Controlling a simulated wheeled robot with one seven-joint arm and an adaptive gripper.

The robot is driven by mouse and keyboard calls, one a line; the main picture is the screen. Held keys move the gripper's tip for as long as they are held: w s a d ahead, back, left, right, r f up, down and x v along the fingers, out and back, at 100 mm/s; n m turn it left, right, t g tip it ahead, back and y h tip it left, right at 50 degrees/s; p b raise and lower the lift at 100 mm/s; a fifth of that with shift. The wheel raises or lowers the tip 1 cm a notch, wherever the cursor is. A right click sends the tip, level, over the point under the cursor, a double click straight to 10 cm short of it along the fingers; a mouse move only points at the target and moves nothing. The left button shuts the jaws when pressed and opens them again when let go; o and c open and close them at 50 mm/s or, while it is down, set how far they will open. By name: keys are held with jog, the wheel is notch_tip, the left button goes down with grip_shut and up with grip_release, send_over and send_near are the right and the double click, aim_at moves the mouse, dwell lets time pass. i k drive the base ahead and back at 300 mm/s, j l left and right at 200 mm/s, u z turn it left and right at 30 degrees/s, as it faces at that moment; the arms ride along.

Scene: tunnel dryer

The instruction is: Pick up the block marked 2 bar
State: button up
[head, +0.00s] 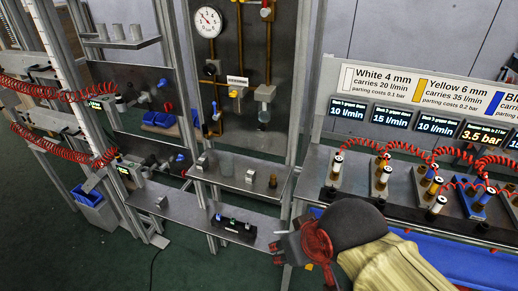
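Several small metal blocks stand on the grey shelves left of centre. One block (202,162), a second (250,176) and a third (272,181) are on the upper shelf. Another block (161,202) is on the lower shelf. No 2 bar marking can be read on any of them, so I cannot tell which is the named block. My gripper (279,249) is at the lower centre, by the right end of the lower shelf, below and right of the upper-shelf blocks. Its fingers are small and partly hidden by my arm, so their opening cannot be made out.
A black manifold (233,229) with coloured fittings sits on the lower shelf (182,208). A gauge panel (240,100) rises behind. Red coiled hoses (50,90) hang at left. A bench with displays and hoses (420,185) stands at right. Green floor (90,250) is open at lower left.

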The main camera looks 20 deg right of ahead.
aim_at(250, 176)
jog(key=i+j+z, duration=0.2)
jog(key=j, duration=0.2)
jog(key=i+j+z, duration=0.2)
jog(key=j, duration=0.2)
jog(key=j+z, duration=0.2)
jog(key=j, duration=0.2)
jog(key=i+j+z, duration=0.1)
jog(key=j+z, duration=0.15)
jog(key=j, duration=0.25)
